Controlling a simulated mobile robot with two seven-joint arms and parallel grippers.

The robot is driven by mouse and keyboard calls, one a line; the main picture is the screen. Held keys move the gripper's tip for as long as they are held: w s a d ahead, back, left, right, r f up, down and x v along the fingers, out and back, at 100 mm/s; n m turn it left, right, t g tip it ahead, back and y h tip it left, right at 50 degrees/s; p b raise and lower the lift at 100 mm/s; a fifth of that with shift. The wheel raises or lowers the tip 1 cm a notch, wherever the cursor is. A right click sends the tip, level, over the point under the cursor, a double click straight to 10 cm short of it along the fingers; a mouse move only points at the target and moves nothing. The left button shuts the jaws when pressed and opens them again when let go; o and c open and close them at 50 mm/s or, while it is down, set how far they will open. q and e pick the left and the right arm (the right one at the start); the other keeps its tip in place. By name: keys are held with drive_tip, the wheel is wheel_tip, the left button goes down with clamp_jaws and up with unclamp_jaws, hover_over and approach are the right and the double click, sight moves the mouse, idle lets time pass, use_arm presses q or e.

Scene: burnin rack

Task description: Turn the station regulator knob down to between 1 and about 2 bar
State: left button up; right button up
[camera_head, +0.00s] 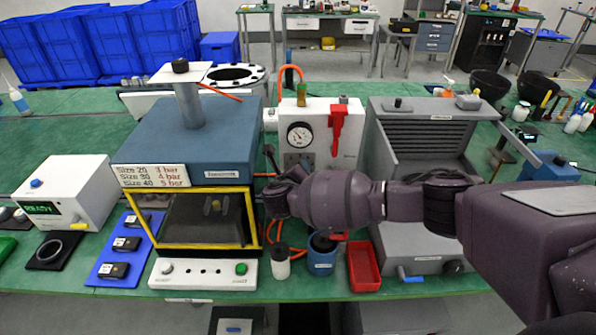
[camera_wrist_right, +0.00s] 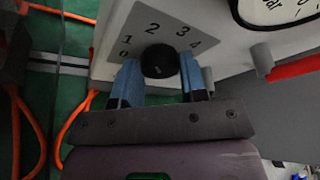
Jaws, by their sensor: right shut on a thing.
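The station regulator is a white box (camera_head: 345,155) with a round dial gauge (camera_head: 300,134) on its front; the needle reading is too small to tell. In the right wrist view the round black knob (camera_wrist_right: 160,62) sits on a panel marked with numbers from 0 to 4. My right gripper (camera_wrist_right: 163,82) has its blue fingers on both sides of the knob and is shut on it. The knob's pointer mark cannot be made out. In the head view my right arm comes in from the right and its hand (camera_head: 277,197) hides the knob. My left gripper is not in view.
A red lever (camera_head: 338,125) is on the box front. A blue press with a yellow-framed opening (camera_head: 205,218) stands left. A blue cup (camera_head: 321,258), white bottle (camera_head: 281,262) and red tray (camera_head: 363,266) stand below my arm. Orange hoses (camera_wrist_right: 15,130) run beside the gripper.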

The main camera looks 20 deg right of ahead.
drive_tip(key=shift+n, duration=0.3)
idle(0.4)
drive_tip(key=o, duration=0.9)
